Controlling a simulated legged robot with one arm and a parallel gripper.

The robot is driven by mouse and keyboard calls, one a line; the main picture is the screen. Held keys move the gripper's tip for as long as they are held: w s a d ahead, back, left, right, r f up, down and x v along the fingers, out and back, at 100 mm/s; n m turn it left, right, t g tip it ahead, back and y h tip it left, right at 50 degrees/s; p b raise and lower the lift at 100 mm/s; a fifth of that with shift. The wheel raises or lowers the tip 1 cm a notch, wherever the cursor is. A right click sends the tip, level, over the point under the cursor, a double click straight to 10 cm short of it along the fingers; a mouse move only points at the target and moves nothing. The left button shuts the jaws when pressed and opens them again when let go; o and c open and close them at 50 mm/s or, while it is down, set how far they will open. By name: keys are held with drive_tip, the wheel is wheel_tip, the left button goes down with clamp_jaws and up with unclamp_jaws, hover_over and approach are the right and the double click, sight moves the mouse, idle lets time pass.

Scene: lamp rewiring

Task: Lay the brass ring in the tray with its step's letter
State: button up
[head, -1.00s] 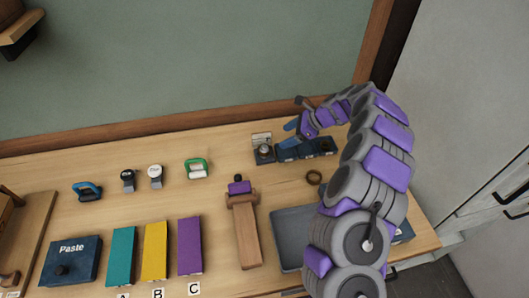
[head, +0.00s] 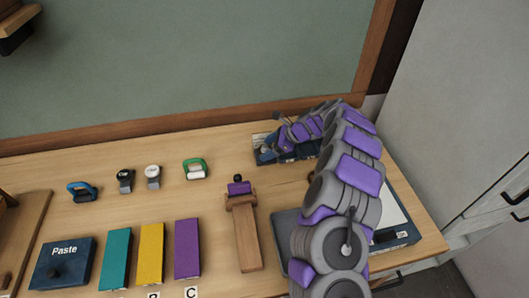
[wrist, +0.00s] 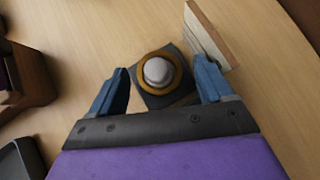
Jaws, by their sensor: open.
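In the wrist view a brass-coloured ring (wrist: 178,68) sits around a grey dome (wrist: 158,72) on a dark square block (wrist: 165,98). My gripper (wrist: 162,68) is open, with one blue finger on each side of the ring and block; contact cannot be told. In the head view my gripper (head: 270,150) is low over this block at the back, largely hiding it. A second brownish ring (head: 311,175) on the table is mostly hidden by my arm. Teal (head: 115,259), yellow (head: 150,253) and purple (head: 187,248) oblong pieces lie in front; labels B and C show at the lower edge.
A wooden-edged card (wrist: 207,38) stands close beside one finger. A wooden clamp (head: 243,232) stands mid-table, left of a grey tray (head: 284,228) partly behind my arm. A Paste box (head: 63,263) is front left.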

drive_tip(key=c, duration=1.2)
drive_tip(key=shift+r, duration=0.1)
drive_tip(key=shift+r+p, duration=0.75)
drive_tip(key=shift+r, duration=0.85)
drive_tip(key=shift+s+d+r, duration=0.1)
drive_tip(key=shift+s+r, duration=0.1)
drive_tip(key=shift+r, duration=0.05)
drive_tip(key=s+d+r+p, duration=0.1)
drive_tip(key=s+d+p, duration=0.25)
drive_tip(key=s, duration=1.15)
drive_tip(key=w+d+r+m+t+h, duration=0.2)
drive_tip(key=d+r+m+h, duration=0.1)
drive_tip(key=d+r+m, duration=0.1)
drive_tip(key=w+d+r+m+t+h, duration=0.2)
drive_tip(key=d+r+m+t+h, duration=0.1)
drive_tip(key=m, duration=0.4)
drive_tip(key=w+d+r+m+t+h, duration=0.3)
drive_tip(key=d+r+m, duration=0.2)
drive_tip(key=d+r, duration=0.1)
drive_tip(key=shift+d+r+m, duration=0.1)
drive_tip(key=shift+d+m, duration=0.2)
drive_tip(key=shift+d, duration=0.55)
